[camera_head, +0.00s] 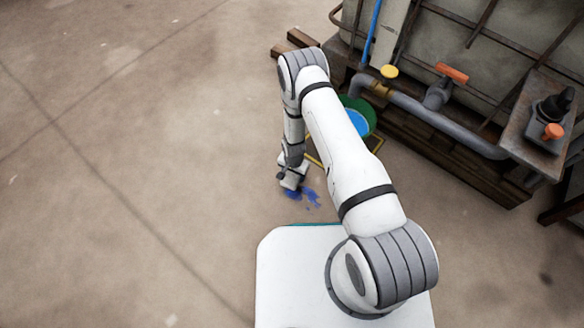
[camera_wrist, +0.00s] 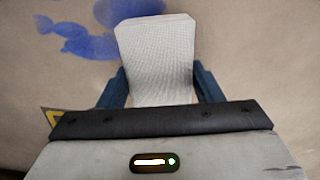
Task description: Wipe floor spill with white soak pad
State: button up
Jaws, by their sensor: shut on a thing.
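The white soak pad (camera_wrist: 157,55) fills the middle of the wrist view, a pale textured block held between the two dark blue fingers of my gripper (camera_wrist: 158,88). My gripper, shut on the pad, also shows in the head view (camera_head: 291,181), low over the floor. The blue spill (camera_head: 311,197) lies on the floor just right of my gripper in the head view. In the wrist view the spill (camera_wrist: 85,38) shows beyond the pad, to its upper left, with another patch behind the pad's far end. I cannot tell whether the pad touches the floor.
A green round container (camera_head: 366,110) with blue inside stands behind my arm, on a yellow-edged mat (camera_head: 314,158). A large vat with a grey pipe (camera_head: 425,112), an orange-handled valve (camera_head: 452,73) and a wooden base is at the right. The floor at left is clear.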

jog(key=shift+d+r+p, duration=0.1)
jog(key=shift+r+p, duration=1.5)
jog(key=shift+r, duration=1.1)
jog(key=shift+s, duration=0.1)
